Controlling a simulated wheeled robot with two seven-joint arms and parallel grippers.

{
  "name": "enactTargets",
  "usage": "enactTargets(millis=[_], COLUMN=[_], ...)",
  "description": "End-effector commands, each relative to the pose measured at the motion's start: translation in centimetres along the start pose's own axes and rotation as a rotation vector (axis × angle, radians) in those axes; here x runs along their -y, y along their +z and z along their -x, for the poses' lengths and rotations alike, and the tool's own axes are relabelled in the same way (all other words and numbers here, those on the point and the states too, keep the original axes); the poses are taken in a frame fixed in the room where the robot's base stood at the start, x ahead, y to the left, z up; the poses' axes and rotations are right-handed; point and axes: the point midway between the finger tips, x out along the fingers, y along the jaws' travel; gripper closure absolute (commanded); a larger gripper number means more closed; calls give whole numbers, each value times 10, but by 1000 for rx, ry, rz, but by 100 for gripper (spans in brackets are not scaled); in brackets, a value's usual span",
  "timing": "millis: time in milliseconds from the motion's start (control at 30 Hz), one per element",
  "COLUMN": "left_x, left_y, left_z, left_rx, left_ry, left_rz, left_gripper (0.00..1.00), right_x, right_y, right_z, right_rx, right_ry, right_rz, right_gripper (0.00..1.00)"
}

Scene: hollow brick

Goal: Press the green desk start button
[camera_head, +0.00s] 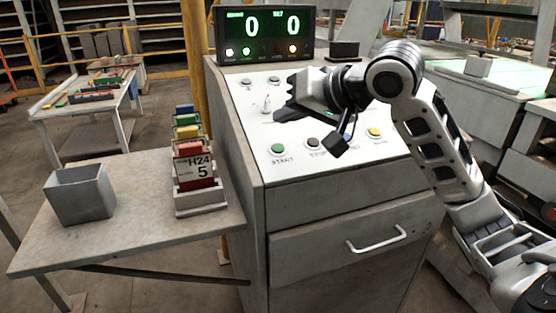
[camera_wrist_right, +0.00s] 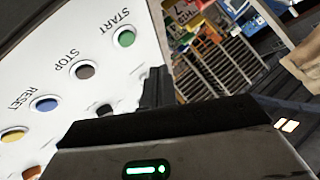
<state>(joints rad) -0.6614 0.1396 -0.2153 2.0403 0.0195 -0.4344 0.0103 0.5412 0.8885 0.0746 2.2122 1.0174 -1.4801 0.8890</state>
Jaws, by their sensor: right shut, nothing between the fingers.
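The green start button (camera_head: 278,149) sits at the front left of the white sloped panel on the grey desk. In the right wrist view the green button (camera_wrist_right: 126,39) shows beside the printed word START. My right gripper (camera_head: 284,106) is above the panel, behind the button and apart from it, with its fingers pointing left. It is shut and empty. In the right wrist view the gripper's dark body fills the bottom and its fingertips (camera_wrist_right: 157,88) are only partly seen. My left gripper is not in view.
Dark, blue and yellow buttons (camera_head: 374,132) stand to the right of the green one. A display (camera_head: 265,36) showing 0 and 0 stands at the back. A side shelf (camera_head: 130,240) holds a grey bin (camera_head: 80,196) and a card rack (camera_head: 200,200).

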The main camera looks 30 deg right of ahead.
Motion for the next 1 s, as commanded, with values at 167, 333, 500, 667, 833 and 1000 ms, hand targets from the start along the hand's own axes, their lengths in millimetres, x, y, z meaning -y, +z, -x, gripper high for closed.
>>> enactTargets(millis=[167,333,500,667,833,1000], left_x=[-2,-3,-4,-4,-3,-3], left_y=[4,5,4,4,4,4], left_z=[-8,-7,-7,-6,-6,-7], left_rx=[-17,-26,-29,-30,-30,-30], left_ry=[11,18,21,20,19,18], left_rz=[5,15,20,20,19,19], left_gripper=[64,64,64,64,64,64], right_x=[-14,-20,-22,-22,-22,-22], right_y=[14,20,22,22,22,22], right_z=[-18,-28,-31,-30,-30,-30], right_rx=[0,0,0,0,0,0], right_ry=[1,0,-1,0,0,0], right_rz=[0,0,0,0,0,0], right_gripper=[100,100,100,100,100,100])
